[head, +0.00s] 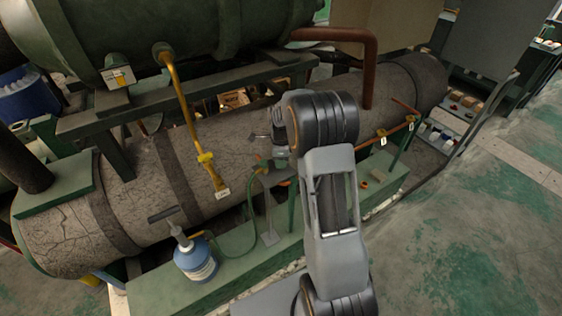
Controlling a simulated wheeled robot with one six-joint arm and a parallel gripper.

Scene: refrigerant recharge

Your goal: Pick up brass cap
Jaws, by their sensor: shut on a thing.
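My gripper (278,157) is at the top of a small grey stand (269,205), in front of the large cracked grey cylinder (130,190). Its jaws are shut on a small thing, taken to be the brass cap. The cap itself is too small and too hidden by the jaws and the wrist for its shape to be made out. A green hose (251,195) runs up to the stand beside my gripper.
A blue refrigerant bottle (195,262) stands on the green ledge (155,293) at the lower left. A yellow pipe with a valve (206,160) hangs left of my gripper. A copper pipe (378,137) runs to the right. Open floor (490,240) lies at right.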

